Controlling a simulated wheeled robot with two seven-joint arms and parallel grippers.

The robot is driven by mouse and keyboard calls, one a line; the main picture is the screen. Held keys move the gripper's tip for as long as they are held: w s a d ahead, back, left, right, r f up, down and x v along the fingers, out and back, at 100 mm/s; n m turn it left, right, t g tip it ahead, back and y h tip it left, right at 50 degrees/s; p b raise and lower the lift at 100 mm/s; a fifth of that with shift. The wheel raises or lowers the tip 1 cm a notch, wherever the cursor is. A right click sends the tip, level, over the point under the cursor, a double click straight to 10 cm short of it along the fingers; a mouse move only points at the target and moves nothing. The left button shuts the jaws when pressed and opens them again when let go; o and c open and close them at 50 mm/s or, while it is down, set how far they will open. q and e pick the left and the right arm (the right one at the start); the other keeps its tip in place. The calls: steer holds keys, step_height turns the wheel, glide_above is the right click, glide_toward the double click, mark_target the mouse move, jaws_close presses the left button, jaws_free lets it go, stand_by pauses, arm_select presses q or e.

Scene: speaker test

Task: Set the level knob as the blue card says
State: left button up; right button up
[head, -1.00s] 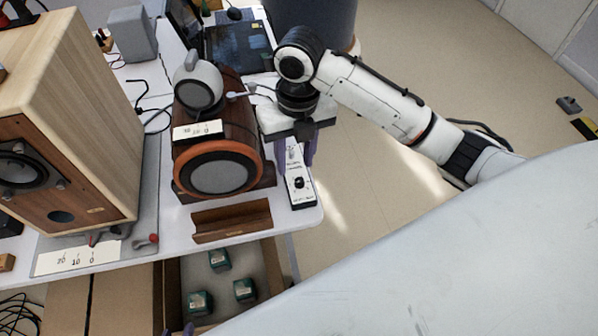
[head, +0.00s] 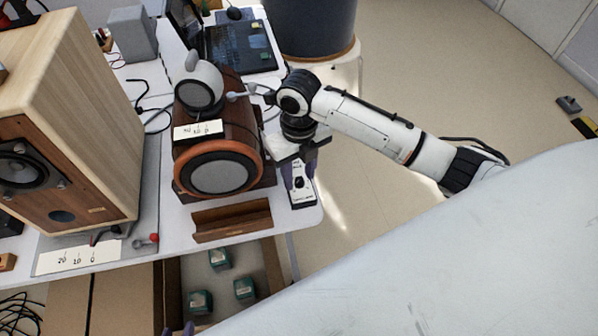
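The level knob (head: 299,183) is a small black dial on a narrow white box (head: 303,199) at the right end of the white table. My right gripper (head: 300,182) hangs over the box with its purple fingers apart, one on each side of the knob. I cannot tell whether they touch it. The far part of the box is hidden under the gripper. The knob's pointer is too small to read. I see no blue card. Of my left gripper (head: 178,331), only purple tips show at the bottom edge.
A round wooden speaker (head: 220,174) stands left of the box, with a brown wooden rest (head: 232,220) in front. A large wooden speaker (head: 95,110) stands at left. Below the table, an open carton (head: 262,262) holds several green boxes.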

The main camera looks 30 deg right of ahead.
jaws_close()
